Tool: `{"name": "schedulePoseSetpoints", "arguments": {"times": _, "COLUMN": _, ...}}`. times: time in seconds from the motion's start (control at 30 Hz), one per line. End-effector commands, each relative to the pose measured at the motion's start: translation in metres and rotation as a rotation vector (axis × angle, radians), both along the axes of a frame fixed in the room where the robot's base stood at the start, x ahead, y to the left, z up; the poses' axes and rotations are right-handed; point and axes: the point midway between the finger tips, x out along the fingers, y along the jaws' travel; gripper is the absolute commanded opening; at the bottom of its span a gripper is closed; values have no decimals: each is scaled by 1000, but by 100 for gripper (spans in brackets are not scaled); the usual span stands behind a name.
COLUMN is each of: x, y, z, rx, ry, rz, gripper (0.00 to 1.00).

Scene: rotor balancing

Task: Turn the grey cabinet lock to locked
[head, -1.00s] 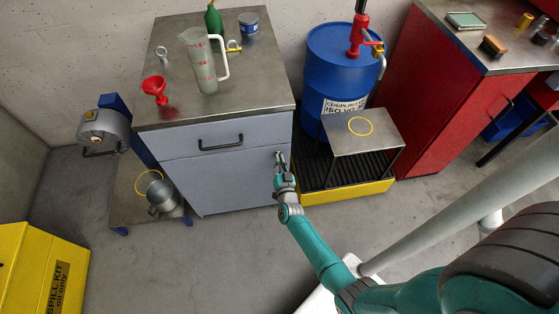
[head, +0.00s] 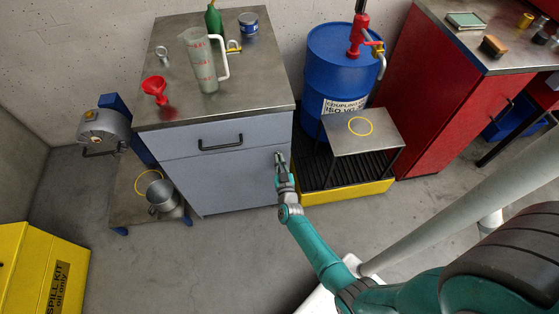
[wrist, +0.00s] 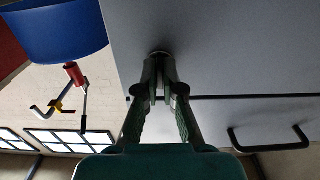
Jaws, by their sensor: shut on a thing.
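The grey cabinet (head: 235,178) stands in the middle of the head view, with a drawer above and a plain door below. Its lock (wrist: 160,54) is a small round metal piece on the door, near the edge by the drum, mostly hidden by the fingertips. My gripper (head: 281,160) is at the door's upper right corner. In the wrist view my gripper (wrist: 160,72) points straight at the door face with its fingers closed together on the lock. Which way the lock is turned cannot be told.
The blue drum (head: 340,70) and a small metal stand (head: 375,135) on a yellow-edged tray (head: 345,192) are close on the right. The drawer handle (head: 220,143) sits above left of the lock.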

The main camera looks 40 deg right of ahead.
Motion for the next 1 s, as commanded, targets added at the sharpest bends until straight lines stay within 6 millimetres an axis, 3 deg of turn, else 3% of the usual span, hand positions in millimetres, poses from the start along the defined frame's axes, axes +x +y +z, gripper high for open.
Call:
{"name": "schedulePoseSetpoints", "arguments": {"times": 0.13, "x": -1, "y": 1, "z": -2, "rx": 1, "ry": 3, "rz": 1, "gripper": 0}}
{"name": "schedulePoseSetpoints", "arguments": {"times": 0.27, "x": -1, "y": 1, "z": -1, "rx": 1, "ry": 3, "rz": 1, "gripper": 31}}
{"name": "schedulePoseSetpoints", "arguments": {"times": 0.67, "x": -6, "y": 4, "z": -1, "rx": 1, "ry": 2, "rz": 1, "gripper": 31}}
{"name": "schedulePoseSetpoints", "arguments": {"times": 1.0, "x": -53, "y": 37, "z": -2, "rx": 3, "ry": 3, "rz": 3, "gripper": 31}}
